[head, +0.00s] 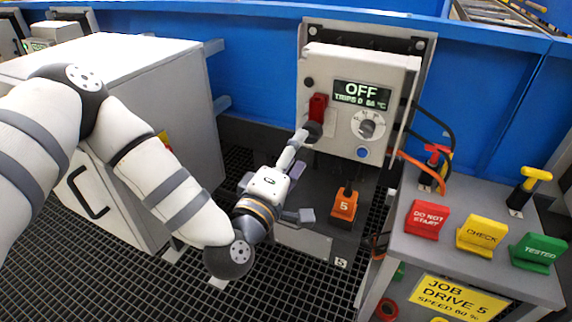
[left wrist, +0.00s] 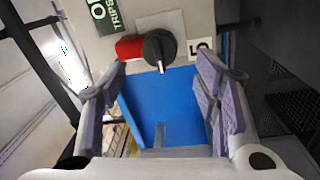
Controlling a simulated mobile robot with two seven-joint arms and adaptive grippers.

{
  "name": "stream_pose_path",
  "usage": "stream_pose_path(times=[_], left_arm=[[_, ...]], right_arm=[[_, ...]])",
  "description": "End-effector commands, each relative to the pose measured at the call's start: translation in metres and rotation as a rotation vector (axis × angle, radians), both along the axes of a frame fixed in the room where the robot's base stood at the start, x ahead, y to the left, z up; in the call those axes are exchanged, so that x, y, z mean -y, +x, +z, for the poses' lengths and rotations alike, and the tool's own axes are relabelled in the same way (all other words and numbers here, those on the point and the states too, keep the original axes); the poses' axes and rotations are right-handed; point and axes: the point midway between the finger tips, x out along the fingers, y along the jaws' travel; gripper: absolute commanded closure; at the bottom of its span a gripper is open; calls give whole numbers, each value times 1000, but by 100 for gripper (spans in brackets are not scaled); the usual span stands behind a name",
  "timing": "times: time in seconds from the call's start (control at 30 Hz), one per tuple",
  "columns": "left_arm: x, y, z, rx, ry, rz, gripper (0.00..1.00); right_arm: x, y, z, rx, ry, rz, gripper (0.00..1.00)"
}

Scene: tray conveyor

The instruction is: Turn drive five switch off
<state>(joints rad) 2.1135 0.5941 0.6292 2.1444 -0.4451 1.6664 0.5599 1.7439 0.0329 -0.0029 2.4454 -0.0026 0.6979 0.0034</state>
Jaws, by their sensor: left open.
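The drive box (head: 368,91) has a display (head: 361,95) reading OFF. Its switch has a red handle (head: 318,106) pointing up from a black hub. In the left wrist view the red handle (left wrist: 129,47) lies left of the black hub (left wrist: 158,47), beside a 5 label (left wrist: 200,47). My left gripper (head: 284,188) is low and left in front of the box. In the left wrist view its open fingers (left wrist: 162,75) stand on either side below the hub, with nothing between the pads. Contact with the switch cannot be told. My right gripper is not in view.
The box also has a round dial (head: 368,125) and a blue button (head: 362,152). An orange piece marked 5 (head: 344,206) stands below. A grey stand (head: 406,252) with red, yellow and green signs is at right; a white cabinet (head: 140,75) is at left.

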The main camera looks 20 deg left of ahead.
Motion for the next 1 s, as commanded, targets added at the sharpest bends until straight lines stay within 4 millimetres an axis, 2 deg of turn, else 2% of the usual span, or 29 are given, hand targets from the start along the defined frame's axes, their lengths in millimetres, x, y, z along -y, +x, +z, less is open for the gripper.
stream_pose_path(times=[0.1, 0.3, 0.8, 0.87, 0.9, 0.97, 1.0], left_arm=[[-1, -32, -4, -6, -2, -1, 44], [-2, -65, -5, -3, -1, 0, 44], [-2, -70, -6, -5, 2, -3, 44], [5, -74, -15, -44, 31, -29, 44], [14, -80, -28, -100, 73, -70, 44], [32, -98, -60, -231, 171, -164, 44], [44, -118, -88, -343, 255, -246, 44]], right_arm=[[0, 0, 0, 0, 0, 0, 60], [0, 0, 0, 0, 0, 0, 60], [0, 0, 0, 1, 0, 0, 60], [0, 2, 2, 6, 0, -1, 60], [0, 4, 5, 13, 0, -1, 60], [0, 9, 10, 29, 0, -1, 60], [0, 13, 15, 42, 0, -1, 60]])
